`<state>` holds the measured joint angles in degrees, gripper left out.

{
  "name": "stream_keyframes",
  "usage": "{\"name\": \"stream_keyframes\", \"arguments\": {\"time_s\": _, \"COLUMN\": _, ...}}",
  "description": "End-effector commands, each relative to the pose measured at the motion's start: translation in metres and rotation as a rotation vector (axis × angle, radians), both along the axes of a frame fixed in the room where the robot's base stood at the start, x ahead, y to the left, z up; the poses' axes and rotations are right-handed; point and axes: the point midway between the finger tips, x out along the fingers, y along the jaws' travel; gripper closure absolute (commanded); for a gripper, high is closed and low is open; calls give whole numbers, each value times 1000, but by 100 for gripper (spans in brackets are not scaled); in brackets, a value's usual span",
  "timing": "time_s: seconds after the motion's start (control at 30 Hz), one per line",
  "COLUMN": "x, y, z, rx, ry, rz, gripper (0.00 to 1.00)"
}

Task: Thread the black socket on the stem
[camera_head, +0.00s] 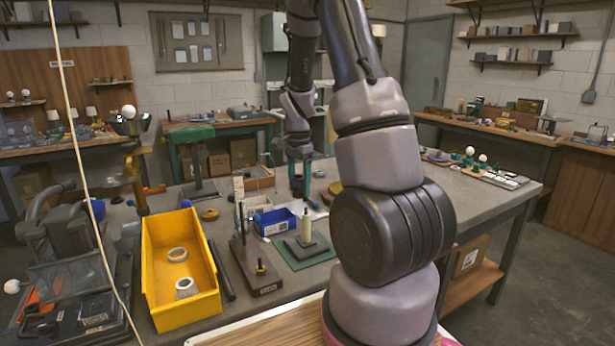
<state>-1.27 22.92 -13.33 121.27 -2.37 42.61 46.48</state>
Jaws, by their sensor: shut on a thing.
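My gripper (298,178) points down over the middle of the table, with teal fingers. It is shut on a small dark piece that looks like the black socket (297,186); its outline is hard to make out at this size. Below and slightly right, a pale upright stem (306,225) stands on a dark base on a green mat (318,254). The held piece appears apart from this stem.
A yellow bin (180,316) with pale rings stands at left, beside a dark bar (222,270). A blue bin (275,222) sits just behind the green mat. My arm hides the table's middle right.

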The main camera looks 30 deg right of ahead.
Motion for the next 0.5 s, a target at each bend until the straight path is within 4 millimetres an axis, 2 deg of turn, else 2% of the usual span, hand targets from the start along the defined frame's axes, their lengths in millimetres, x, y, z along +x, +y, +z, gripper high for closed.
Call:
{"name": "stream_keyframes", "arguments": {"time_s": 0.1, "x": -8, "y": -12, "z": 14, "rx": 0, "ry": -1, "rz": -202, "gripper": 85}}
{"name": "stream_keyframes", "arguments": {"time_s": 0.2, "x": -11, "y": -17, "z": 20, "rx": 0, "ry": 0, "rz": -304, "gripper": 85}}
{"name": "stream_keyframes", "arguments": {"time_s": 0.37, "x": -13, "y": -19, "z": 18, "rx": -1, "ry": 2, "rz": -353, "gripper": 85}}
{"name": "stream_keyframes", "arguments": {"time_s": 0.5, "x": -13, "y": -19, "z": 8, "rx": 0, "ry": 3, "rz": -352, "gripper": 85}}
